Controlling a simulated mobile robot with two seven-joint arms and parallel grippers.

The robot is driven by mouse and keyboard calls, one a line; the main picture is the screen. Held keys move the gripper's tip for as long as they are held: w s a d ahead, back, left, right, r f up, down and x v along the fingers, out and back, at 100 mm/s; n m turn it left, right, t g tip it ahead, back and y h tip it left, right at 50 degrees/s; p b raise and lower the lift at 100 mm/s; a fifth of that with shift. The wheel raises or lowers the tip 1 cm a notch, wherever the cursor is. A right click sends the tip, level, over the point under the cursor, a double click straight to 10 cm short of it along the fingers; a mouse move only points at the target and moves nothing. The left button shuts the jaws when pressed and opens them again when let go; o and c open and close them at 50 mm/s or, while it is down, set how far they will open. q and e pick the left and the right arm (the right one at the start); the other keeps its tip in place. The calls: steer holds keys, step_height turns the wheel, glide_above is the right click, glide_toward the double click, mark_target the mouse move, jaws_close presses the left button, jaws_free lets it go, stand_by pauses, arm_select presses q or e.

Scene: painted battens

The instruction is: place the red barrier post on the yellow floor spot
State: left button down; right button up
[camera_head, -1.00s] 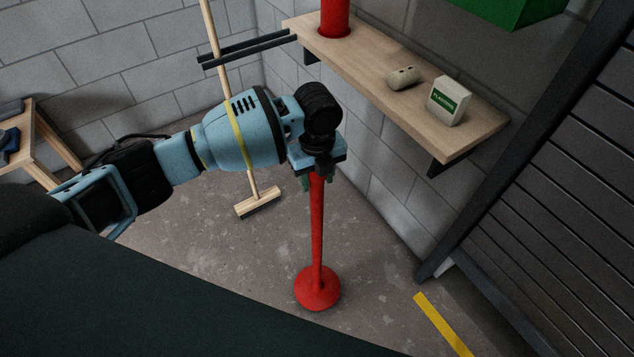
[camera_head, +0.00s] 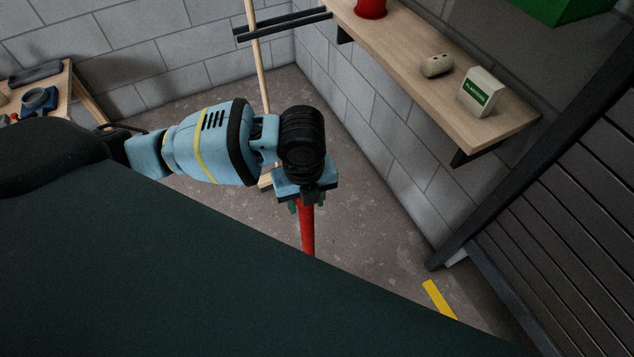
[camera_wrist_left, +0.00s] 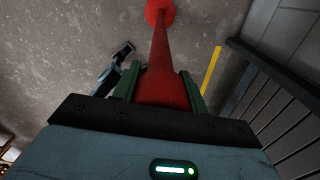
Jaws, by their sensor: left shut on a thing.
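My left gripper (camera_head: 307,203) is shut on the upper part of the red barrier post (camera_head: 307,235). The post hangs roughly upright below it; its lower part and round base are hidden in the head view by a dark green part of my own body. In the left wrist view the post (camera_wrist_left: 161,55) runs between the two green fingers (camera_wrist_left: 160,84) to its round red foot at the top edge. I cannot tell whether the foot touches the floor. A yellow strip (camera_head: 439,299) lies on the floor to the right; it also shows in the left wrist view (camera_wrist_left: 211,72). No separate yellow spot is visible.
A broom (camera_head: 260,65) stands behind my arm. A dark slatted shutter (camera_head: 560,215) is at right, a wooden table (camera_head: 62,95) at left.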

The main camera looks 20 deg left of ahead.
arm_select(q)
steer(key=shift+s+r, duration=0.25)
steer(key=shift+s, duration=0.6)
steer(key=shift+a, duration=0.1)
